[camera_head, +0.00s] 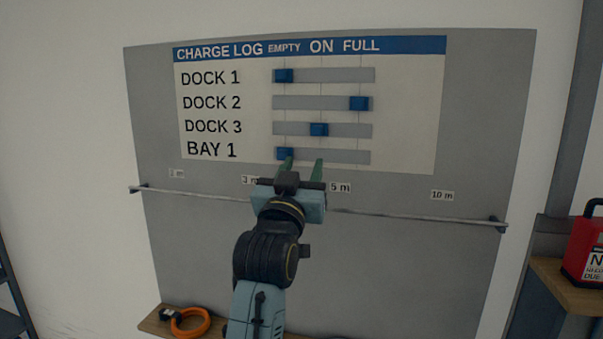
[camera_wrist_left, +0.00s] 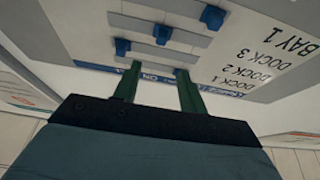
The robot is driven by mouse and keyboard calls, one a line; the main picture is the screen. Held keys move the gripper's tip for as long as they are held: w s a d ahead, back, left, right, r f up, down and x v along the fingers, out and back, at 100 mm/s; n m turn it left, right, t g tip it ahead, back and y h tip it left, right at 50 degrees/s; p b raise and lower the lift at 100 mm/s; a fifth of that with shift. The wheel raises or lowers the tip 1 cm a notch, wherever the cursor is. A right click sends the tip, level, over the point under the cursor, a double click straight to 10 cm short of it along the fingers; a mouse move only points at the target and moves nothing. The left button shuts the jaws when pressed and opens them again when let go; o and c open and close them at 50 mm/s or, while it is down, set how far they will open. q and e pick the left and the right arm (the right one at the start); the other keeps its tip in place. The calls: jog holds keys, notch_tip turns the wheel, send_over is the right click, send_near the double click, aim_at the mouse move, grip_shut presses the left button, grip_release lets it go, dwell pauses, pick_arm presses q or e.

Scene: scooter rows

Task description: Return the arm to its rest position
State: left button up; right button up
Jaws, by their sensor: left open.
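My left arm comes up from the bottom of the head view. Its gripper (camera_head: 304,165) is open and empty, with two green fingers in front of the lower edge of the charge log board (camera_head: 410,135). The fingers overlap the BAY 1 row in the picture; I cannot tell whether they touch it. In the left wrist view the gripper (camera_wrist_left: 157,70) shows apart-standing fingers with nothing between them. The BAY 1 blue slider (camera_head: 285,153) is at EMPTY, DOCK 1 slider (camera_head: 284,76) at EMPTY, DOCK 2 slider (camera_head: 359,104) at FULL, DOCK 3 slider (camera_head: 319,129) at ON. My right gripper is out of view.
A thin metal rail (camera_head: 420,216) crosses the grey panel (camera_head: 400,270) below the board, behind my arm. A wooden shelf (camera_head: 153,325) at lower left holds an orange ring (camera_head: 205,325). A red case (camera_head: 585,245) stands on a ledge at right.

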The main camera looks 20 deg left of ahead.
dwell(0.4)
pick_arm(q)
jog(key=w+d+f+m+g+h+b, duration=0.1)
jog(key=w+d+f+g, duration=0.15)
jog(key=f, duration=1.05)
jog(key=w+d+f+m+g+h+b, duration=0.1)
jog(key=w+f+g+h, duration=0.15)
jog(key=f, duration=1.15)
jog(key=s+d+f+m+g+b, duration=0.1)
jog(key=s+f+g, duration=0.25)
jog(key=f, duration=1.15)
jog(key=s+f+m+g+b, duration=0.15)
jog(key=s+f, duration=0.35)
jog(key=f, duration=1.1)
jog(key=s+a+f+g+b, duration=0.15)
jog(key=s+f+g, duration=0.45)
jog(key=s+f, duration=1.65)
jog(key=s+a+f+g, duration=0.1)
jog(key=s+a+f, duration=0.1)
jog(key=s, duration=0.7)
jog(key=s+a+f+g, duration=0.2)
jog(key=s+f, duration=0.3)
jog(key=s, duration=0.4)
jog(key=s+a+f+g+b, duration=0.1)
jog(key=s+f, duration=0.3)
jog(key=s, duration=0.5)
jog(key=shift+s+a+n+g+y, duration=0.2)
jog(key=shift+a+n+g+y, duration=0.2)
jog(key=shift+g, duration=0.3)
